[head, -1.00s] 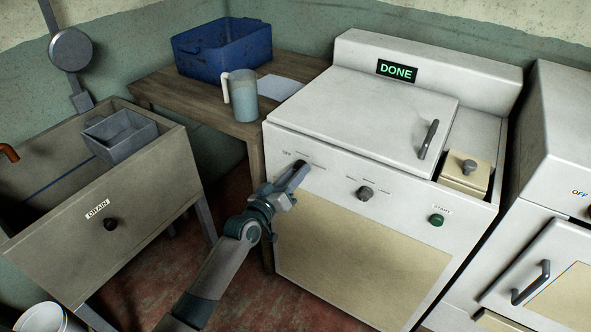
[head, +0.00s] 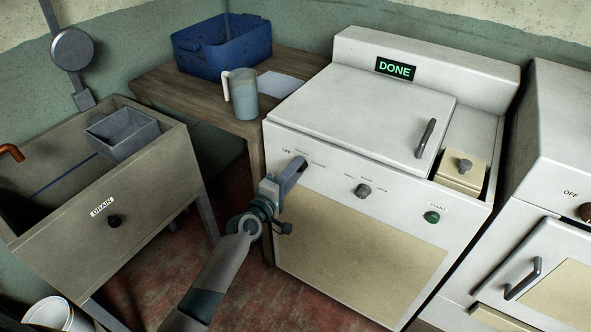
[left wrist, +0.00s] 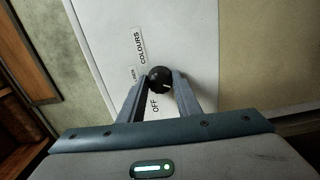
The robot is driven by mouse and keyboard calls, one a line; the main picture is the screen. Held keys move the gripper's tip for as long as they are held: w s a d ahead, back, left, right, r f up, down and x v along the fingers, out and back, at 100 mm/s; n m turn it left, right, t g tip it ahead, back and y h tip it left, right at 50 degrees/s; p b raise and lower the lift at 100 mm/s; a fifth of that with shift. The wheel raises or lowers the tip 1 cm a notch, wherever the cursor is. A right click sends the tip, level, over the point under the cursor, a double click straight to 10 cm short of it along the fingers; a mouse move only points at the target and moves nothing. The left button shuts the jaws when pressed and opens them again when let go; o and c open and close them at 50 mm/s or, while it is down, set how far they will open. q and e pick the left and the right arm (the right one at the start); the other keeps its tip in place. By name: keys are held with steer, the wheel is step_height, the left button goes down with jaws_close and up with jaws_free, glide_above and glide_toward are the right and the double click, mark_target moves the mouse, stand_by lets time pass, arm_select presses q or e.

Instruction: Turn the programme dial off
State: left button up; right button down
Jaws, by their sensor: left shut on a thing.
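The washing machine (head: 330,255) is white, with a lit DONE display (head: 396,69) on its back panel. The programme dial (left wrist: 159,79) is a round black knob in the left wrist view. OFF (left wrist: 155,103), LINEN and COLOURS labels are printed around it. A small pale mark shows on the dial, but I cannot tell for sure which label it points to. My left gripper (head: 299,164) is at the left end of the front panel, its fingers shut on the dial. In the head view the fingers hide the dial. My right gripper is not in view.
A second knob (head: 363,191) and a green START button (head: 432,217) sit further right on the panel. A sink with a DRAIN knob (head: 114,221) stands left. A wooden table (head: 165,88) holds a blue crate (head: 222,50) and a jug (head: 243,98).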

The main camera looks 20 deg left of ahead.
arm_select(q)
steer(key=shift+n+p, duration=0.45)
steer(key=shift+n, duration=2.55)
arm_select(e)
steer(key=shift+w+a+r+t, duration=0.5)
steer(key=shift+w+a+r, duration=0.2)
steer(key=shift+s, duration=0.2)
arm_select(q)
steer(key=o, duration=1.1)
steer(key=shift+a, duration=0.1)
steer(key=shift+c, duration=0.2)
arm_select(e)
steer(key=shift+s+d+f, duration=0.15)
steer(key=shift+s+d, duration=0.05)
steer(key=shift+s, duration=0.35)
arm_select(q)
steer(key=shift+s, duration=0.1)
